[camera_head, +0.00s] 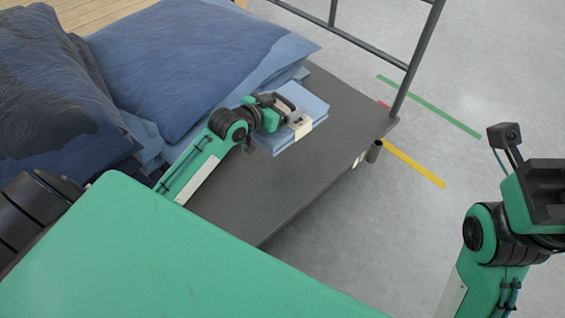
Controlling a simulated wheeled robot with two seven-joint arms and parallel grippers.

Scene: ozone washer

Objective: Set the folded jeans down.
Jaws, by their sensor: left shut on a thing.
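The folded jeans (310,102) are a light blue stack with a pale band around it. My left gripper (285,114) is shut on the jeans at their left side. The jeans are over the dark grey platform (320,172) of a cart; I cannot tell whether they touch it. My right arm is at the lower right, and its gripper (548,190) is partly cut off by the picture edge; its fingers do not show clearly.
A metal rail frame (405,85) rises at the platform's right end. The platform in front of the jeans is bare. Green (430,106) and yellow (413,164) strips mark the floor.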

